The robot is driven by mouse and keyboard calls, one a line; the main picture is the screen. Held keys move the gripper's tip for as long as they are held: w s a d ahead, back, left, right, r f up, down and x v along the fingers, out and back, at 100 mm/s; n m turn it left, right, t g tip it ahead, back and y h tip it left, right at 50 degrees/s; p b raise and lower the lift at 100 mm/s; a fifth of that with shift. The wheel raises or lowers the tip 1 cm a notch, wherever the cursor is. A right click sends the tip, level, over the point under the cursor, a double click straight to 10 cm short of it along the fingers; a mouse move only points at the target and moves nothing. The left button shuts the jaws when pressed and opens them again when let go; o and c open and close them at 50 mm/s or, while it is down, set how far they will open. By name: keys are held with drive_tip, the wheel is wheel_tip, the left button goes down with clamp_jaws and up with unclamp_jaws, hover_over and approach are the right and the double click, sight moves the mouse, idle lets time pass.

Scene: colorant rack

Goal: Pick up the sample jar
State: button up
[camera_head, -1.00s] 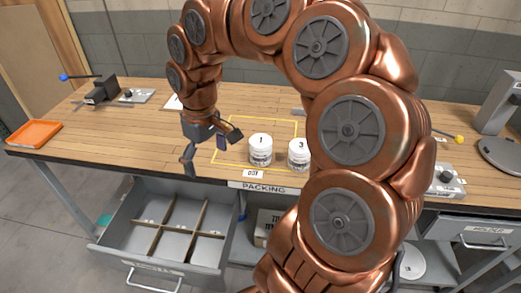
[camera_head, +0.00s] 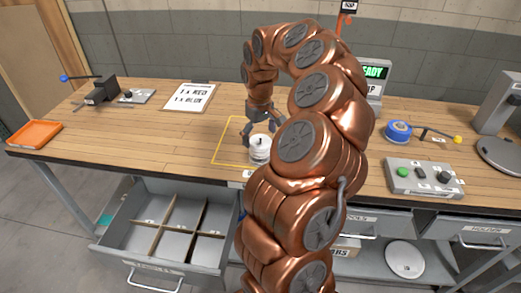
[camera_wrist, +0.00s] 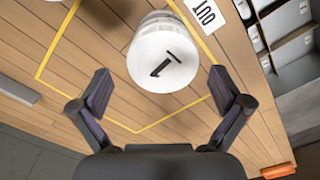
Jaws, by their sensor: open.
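A white sample jar (camera_head: 260,149) with a "1" on its lid stands upright on the wooden bench, inside a yellow taped outline (camera_head: 214,160). In the wrist view the jar (camera_wrist: 162,55) is just beyond my open gripper (camera_wrist: 165,95), roughly centred between the two fingers and not visibly touched by them. In the head view my gripper (camera_head: 260,125) is just behind the jar, pointing down. The second jar marked "3" seen earlier is hidden behind my arm now.
A drawer (camera_head: 165,225) with dividers stands open below the bench front. An orange tray (camera_head: 34,134), a clipboard (camera_head: 188,97), a blue tape roll (camera_head: 397,131) and a button box (camera_head: 425,177) lie on the bench. An "OUT" label (camera_wrist: 206,14) is beside the jar.

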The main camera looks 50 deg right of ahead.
drive_tip(key=shift+s+a+f+p, duration=0.15)
drive_tip(key=shift+f+p, duration=0.25)
drive_tip(key=shift+f, duration=0.2)
drive_tip(key=shift+s+f+p, duration=0.1)
drive_tip(key=shift+f+p, duration=0.45)
drive_tip(key=shift+f, duration=1.45)
drive_tip(key=c, duration=1.3)
drive_tip(key=shift+r, duration=0.1)
drive_tip(key=shift+c, duration=0.2)
